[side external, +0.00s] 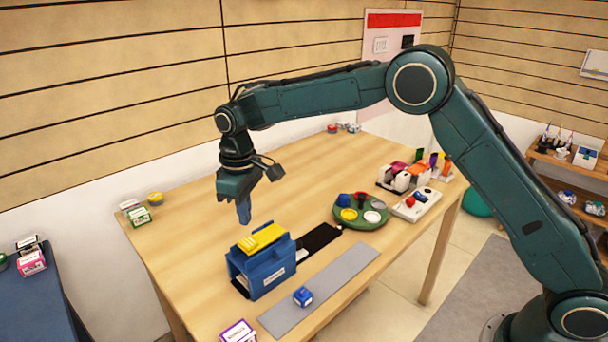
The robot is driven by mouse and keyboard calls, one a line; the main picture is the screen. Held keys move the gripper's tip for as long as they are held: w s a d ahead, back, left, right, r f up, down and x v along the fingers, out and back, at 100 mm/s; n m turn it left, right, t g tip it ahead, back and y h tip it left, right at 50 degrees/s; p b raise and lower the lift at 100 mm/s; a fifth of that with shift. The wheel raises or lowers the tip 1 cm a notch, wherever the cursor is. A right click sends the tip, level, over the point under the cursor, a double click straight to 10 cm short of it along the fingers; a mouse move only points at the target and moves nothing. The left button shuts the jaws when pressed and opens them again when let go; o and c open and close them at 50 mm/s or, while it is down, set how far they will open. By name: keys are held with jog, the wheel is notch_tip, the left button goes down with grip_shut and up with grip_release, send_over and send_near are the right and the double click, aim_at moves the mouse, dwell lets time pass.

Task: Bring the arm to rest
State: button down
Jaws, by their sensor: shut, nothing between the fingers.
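My gripper (243,212) points down above the wooden table (185,235), a little above and behind a blue box (270,272). Its fingers are together with nothing between them. My arm reaches in from the right side of the picture, raised over the table. The gripper looks apart from the box and the table top.
The blue box has a yellow piece (262,238) on top. A grey strip (325,288) with a small blue block (303,296) lies in front. A green round tray (346,215) with coloured cups stands to the right. The table's left part is mostly clear.

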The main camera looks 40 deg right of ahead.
jog(key=shift+r, duration=0.3)
jog(key=shift+r, duration=0.1)
jog(key=shift+s+d+r, duration=0.1)
jog(key=shift+d+r, duration=0.05)
jog(key=shift+r, duration=0.1)
jog(key=s+d+r+m+t, duration=0.3)
jog(key=s+d+r, duration=0.7)
jog(key=s+r, duration=0.45)
jog(key=s+d+f+m+t, duration=0.1)
jog(key=s+d, duration=0.2)
jog(key=s, duration=0.7)
jog(key=s+d+f+m+t, duration=0.1)
jog(key=s+d+m, duration=0.1)
jog(key=s, duration=0.9)
jog(key=shift+s+d+f+t, duration=0.2)
jog(key=shift+s+d+t, duration=0.1)
jog(key=shift+d, duration=0.6)
jog(key=shift+w, duration=0.1)
